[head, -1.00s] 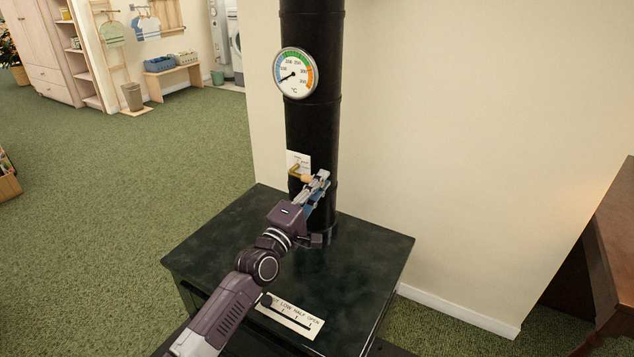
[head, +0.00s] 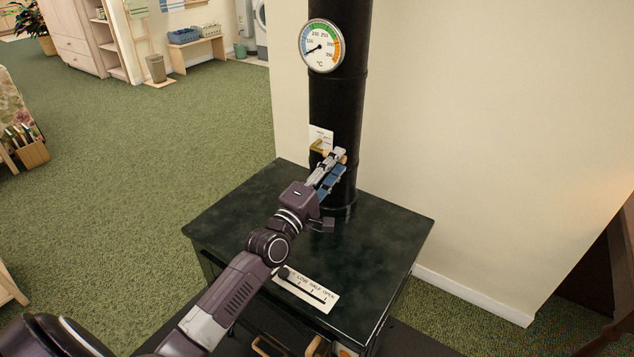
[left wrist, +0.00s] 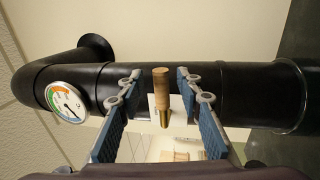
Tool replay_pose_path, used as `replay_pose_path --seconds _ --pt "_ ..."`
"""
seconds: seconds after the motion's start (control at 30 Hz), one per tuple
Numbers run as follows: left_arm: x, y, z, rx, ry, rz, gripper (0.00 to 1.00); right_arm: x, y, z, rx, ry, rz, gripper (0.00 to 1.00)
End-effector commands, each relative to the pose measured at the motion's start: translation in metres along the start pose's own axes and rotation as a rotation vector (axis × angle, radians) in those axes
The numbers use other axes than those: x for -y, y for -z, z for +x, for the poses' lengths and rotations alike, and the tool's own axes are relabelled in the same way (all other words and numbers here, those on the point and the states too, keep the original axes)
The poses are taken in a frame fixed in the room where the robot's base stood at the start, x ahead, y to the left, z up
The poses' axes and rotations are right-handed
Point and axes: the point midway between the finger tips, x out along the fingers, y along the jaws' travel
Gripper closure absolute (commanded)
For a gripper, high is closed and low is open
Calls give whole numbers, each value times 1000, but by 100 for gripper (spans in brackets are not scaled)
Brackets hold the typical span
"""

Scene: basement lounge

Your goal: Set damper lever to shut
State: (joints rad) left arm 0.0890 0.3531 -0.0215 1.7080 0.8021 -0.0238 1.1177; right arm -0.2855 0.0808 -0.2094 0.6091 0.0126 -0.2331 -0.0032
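The damper lever, a brass arm (head: 317,147) with a wooden knob (left wrist: 161,82), is on the black stovepipe (head: 336,105) beside a small white label plate (head: 320,133). My left gripper (head: 335,168) reaches over the stove to it. In the left wrist view the left gripper (left wrist: 158,95) is open, with one blue-padded finger on each side of the knob and visible gaps between. The knob points toward the wrist camera. The lettering on the lever's plate is too small to read. My right gripper is not in view.
The dark stove top (head: 375,235) lies under my left arm. A slider plate (head: 308,290) marked low, half, open is at its front. A round thermometer (head: 322,46) is higher on the pipe. Pale walls stand behind. Green carpet (head: 150,170) is open to the left.

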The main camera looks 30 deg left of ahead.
Motion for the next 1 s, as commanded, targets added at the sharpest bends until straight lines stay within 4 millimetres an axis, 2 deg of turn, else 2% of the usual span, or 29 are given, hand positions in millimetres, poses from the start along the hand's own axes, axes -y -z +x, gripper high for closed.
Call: replay_pose_path --seconds 0.1,0.3,0.5,0.7,1.0 --pt "1 0 -24 0 2 1 67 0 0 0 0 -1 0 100" --pt "-1 1 -59 -1 1 4 67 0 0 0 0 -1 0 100" --pt "-2 1 -84 -2 -2 3 67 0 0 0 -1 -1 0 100" --pt "-3 2 -94 -2 -3 4 67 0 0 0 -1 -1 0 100" --pt "-3 2 -95 -2 -4 3 67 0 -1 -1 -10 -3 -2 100"
